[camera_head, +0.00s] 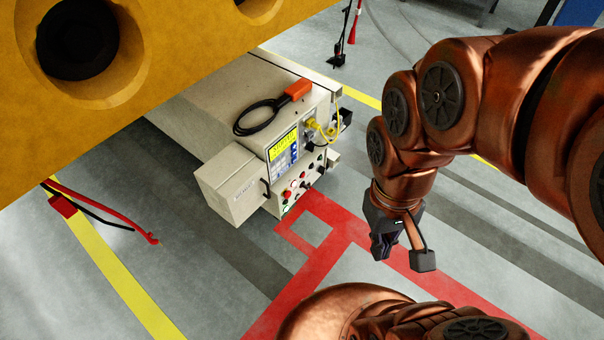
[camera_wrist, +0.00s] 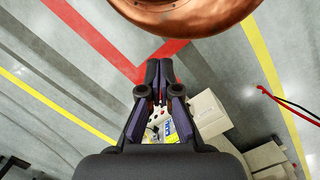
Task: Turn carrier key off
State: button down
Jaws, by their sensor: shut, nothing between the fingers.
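The carrier (camera_head: 232,92) is a beige box-shaped machine in the middle of the head view. Its control panel (camera_head: 283,150) has a lit yellow display, blue keys and several knobs and buttons below. Which of these is the key is too small to tell. My gripper (camera_head: 380,250) points down over the floor to the right of the panel, apart from it. In the wrist view my gripper (camera_wrist: 160,68) is shut and empty. The carrier (camera_wrist: 208,112) lies beyond and below the fingers there, and the fingers hide part of the panel.
A large yellow structure (camera_head: 120,100) overhangs the upper left. An orange connector (camera_head: 297,89) with a black cable lies on the carrier's top. A yellow plug (camera_head: 316,130) sticks out at its right end. Red and black cables (camera_head: 100,212) lie at left. Red-marked floor in front is clear.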

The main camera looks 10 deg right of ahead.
aim_at(321, 169)
jog(key=u, duration=0.05)
jog(key=k, duration=0.5)
jog(key=z, duration=0.7)
jog(key=i, duration=1.65)
jog(key=u, duration=0.75)
